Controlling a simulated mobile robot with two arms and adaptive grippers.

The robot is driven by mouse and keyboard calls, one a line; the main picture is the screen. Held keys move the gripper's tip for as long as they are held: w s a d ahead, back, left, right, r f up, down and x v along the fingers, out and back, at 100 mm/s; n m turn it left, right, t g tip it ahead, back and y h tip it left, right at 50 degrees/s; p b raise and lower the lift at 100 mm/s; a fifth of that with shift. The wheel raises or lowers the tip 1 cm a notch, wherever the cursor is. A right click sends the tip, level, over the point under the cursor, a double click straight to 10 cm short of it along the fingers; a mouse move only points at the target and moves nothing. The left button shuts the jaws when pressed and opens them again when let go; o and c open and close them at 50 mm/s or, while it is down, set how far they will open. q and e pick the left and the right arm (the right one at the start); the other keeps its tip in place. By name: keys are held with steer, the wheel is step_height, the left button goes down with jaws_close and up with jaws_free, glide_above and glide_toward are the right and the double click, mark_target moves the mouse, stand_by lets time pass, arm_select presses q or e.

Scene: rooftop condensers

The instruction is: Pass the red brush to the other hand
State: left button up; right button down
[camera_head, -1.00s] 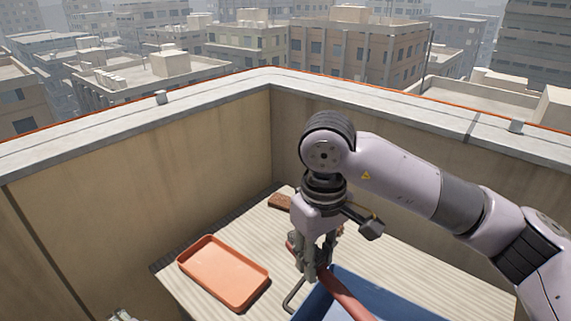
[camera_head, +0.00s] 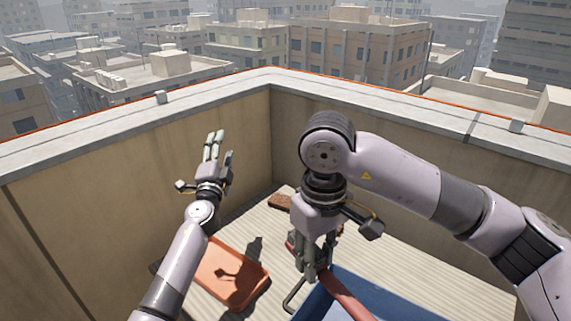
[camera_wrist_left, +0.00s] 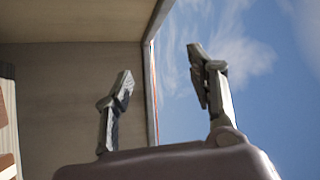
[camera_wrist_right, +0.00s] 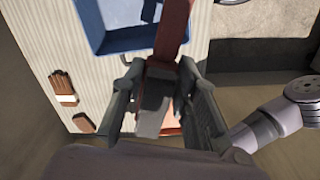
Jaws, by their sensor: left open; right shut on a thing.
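The red brush (camera_head: 346,298) shows as a red length running down from my right gripper across the corner of a blue bin (camera_head: 395,308). My right gripper (camera_head: 312,272) points down and is shut on it. In the right wrist view the red brush (camera_wrist_right: 176,28) runs away from between the fingers, over the blue bin; I cannot tell its bristle end. My left gripper (camera_head: 219,150) is raised at the left above the table, fingers up, open and empty. In the left wrist view its fingers (camera_wrist_left: 160,66) stand apart with only wall and sky behind.
An orange tray (camera_head: 238,298) lies on the table left of my right gripper, partly behind my left arm. A brown block (camera_head: 279,202) lies at the table's back. The right wrist view also shows a brown bundle with a white band (camera_wrist_right: 65,98). Parapet walls (camera_head: 340,140) enclose the corner.

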arm_select(q)
steer(key=s+d+r+m+g+h, duration=0.1)
steer(key=d+r+m+g+h, duration=0.1)
steer(key=d+r+m+h, duration=0.45)
steer(key=d+r+m+g+h, duration=0.15)
steer(key=d+r+h, duration=0.25)
steer(key=d+h, duration=0.55)
steer(key=s+d+r+m+g+h, duration=0.1)
steer(key=s+d+m+g, duration=0.4)
steer(key=d, duration=0.4)
steer(key=s+d+r+m+g+h, duration=0.1)
steer(key=s+d+m+g, duration=0.2)
steer(key=s+d+g, duration=0.35)
steer(key=s+f+m+g+y, duration=0.2)
steer(key=s+f+g+y, duration=0.2)
steer(key=s+g+y, duration=0.35)
steer(key=s+a+r+n+g+y, duration=0.1)
steer(key=s+a+n+y, duration=0.1)
steer(key=a+y, duration=0.3)
steer(key=s+a+r+n+g+y, duration=0.1)
steer(key=s+a+y, duration=0.2)
steer(key=a, duration=0.5)
steer(key=shift+h, duration=0.25)
steer(key=x, duration=1.1)
steer(key=shift+d+f, duration=0.2)
steer(key=shift+f, duration=0.05)
steer(key=shift+c, duration=0.2)
